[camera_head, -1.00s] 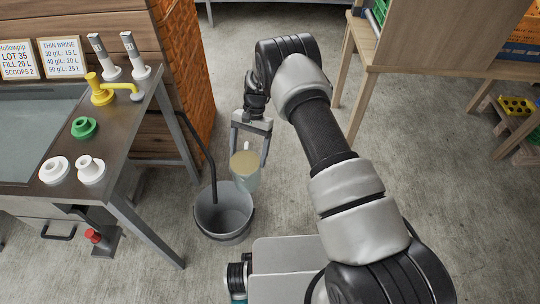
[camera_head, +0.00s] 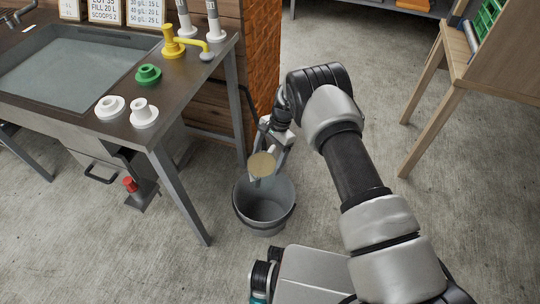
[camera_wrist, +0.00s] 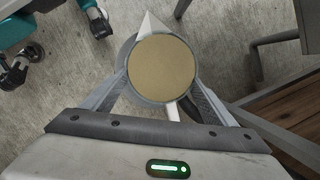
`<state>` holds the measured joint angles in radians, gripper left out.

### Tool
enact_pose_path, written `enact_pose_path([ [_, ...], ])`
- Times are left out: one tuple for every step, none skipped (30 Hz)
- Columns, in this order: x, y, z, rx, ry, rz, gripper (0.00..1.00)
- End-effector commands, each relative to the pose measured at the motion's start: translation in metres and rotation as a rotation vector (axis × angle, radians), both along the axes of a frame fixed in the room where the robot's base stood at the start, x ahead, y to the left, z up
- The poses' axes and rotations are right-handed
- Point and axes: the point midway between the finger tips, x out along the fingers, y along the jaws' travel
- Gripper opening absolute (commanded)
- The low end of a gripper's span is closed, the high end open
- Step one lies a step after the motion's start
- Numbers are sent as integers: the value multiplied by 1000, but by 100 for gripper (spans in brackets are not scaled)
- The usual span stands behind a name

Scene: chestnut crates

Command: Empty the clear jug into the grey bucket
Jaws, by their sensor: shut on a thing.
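The clear jug (camera_head: 262,168) is held by my gripper (camera_head: 274,158) and looks upright. Tan-yellow contents show at its top; the wrist view shows them as a round, level disc inside the jug (camera_wrist: 162,68). A pointed spout faces away from my palm, and a white handle (camera_wrist: 172,110) lies between the fingers. My gripper's fingers (camera_wrist: 160,92) are closed on either side of the jug. The grey bucket (camera_head: 263,229) stands on the floor, its inside looking empty. The jug appears above its back rim.
A dark workbench (camera_head: 128,72) with a sink basin, a yellow tap (camera_head: 172,42), and white and green fittings stands left of the bucket. A brick pillar (camera_head: 264,60) rises behind. A wooden stand (camera_head: 440,95) is at the right. Concrete floor between them is clear.

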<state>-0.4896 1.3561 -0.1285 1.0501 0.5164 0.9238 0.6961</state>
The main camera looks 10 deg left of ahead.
Motion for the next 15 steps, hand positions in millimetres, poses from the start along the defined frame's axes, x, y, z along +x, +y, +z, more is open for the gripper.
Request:
enact_pose_path([
  [-3,3,4,-3,-27,2,17],
  [-5,4,3,-6,-44,3,17],
  [-8,4,3,-12,-68,3,17],
  [-10,4,3,-17,-87,3,17],
  [-12,4,3,-21,-105,3,17],
  [-16,5,4,-26,-132,4,17],
  [-19,6,4,-31,-154,3,17],
  [-21,7,4,-36,-177,4,17],
  [-25,6,4,-43,-206,5,17],
  [-27,7,5,-47,-225,5,17],
  [-29,7,5,-51,-242,3,17],
  [-31,8,5,-55,-265,3,17],
  [-33,8,5,-59,-282,3,17],
  [-36,8,5,-63,-300,4,17],
  [-39,9,4,-69,-327,5,17],
])
